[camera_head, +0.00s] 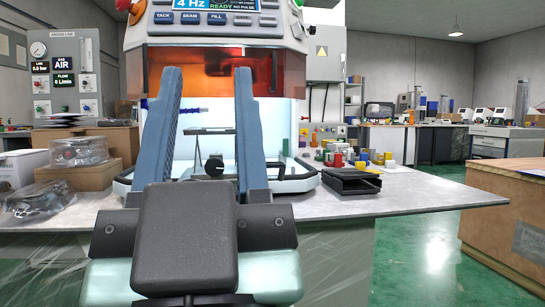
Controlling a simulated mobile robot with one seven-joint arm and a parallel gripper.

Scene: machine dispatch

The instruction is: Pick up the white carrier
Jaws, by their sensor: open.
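My gripper (207,72) is in the middle of the head view, with two long blue-grey fingers pointing away from me. The fingers are apart and nothing shows between them but the machine behind. I cannot pick out a white carrier for certain. A black open tray (352,181) lies on the grey bench (425,194) to the right of my gripper. My fingers and wrist hide part of the bench and the machine's front.
A machine (217,43) with an orange window stands behind my gripper. Several coloured blocks (362,160) are right of it. Plastic-wrapped items (78,151) and a white box (20,168) are at left. A wooden crate (505,212) stands at right, past open green floor (422,262).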

